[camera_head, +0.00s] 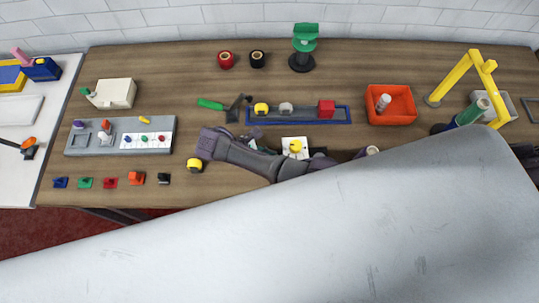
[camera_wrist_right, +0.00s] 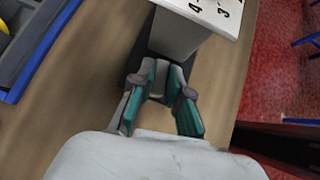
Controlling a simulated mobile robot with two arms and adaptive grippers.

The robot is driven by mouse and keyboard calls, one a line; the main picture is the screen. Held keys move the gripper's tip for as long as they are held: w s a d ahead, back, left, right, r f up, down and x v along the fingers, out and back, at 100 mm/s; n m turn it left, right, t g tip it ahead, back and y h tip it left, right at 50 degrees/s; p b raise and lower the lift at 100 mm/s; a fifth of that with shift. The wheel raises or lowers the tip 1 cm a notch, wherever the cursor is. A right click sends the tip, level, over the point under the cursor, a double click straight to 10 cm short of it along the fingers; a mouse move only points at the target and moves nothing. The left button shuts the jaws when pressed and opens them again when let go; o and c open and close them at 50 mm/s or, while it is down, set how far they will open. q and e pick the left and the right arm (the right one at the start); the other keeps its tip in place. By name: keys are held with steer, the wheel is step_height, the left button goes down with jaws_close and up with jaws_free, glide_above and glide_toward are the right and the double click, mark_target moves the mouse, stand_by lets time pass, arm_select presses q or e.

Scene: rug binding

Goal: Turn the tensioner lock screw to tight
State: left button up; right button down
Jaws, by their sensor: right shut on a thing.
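The tensioner is a small white box (camera_head: 295,146) with a yellow knob on top, at the middle of the bench's front. In the right wrist view its numbered white top (camera_wrist_right: 212,12) and grey side (camera_wrist_right: 175,38) show ahead of the fingers. My right gripper (camera_wrist_right: 162,92) has teal-padded fingers shut on a small grey part low at the box's near side, which I take to be the lock screw (camera_wrist_right: 159,78). The screw's turn position cannot be read. In the head view my arm mostly hides this grip. My left gripper is not in view.
A blue-rimmed tray (camera_head: 300,122) lies just behind the box. An orange bin (camera_head: 408,119) and a yellow frame (camera_head: 455,78) stand to the right. A yellow-and-black piece (camera_head: 194,165) lies to the left. My white arm link covers the foreground.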

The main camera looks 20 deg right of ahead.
steer(key=c, duration=1.1)
jaws_free()
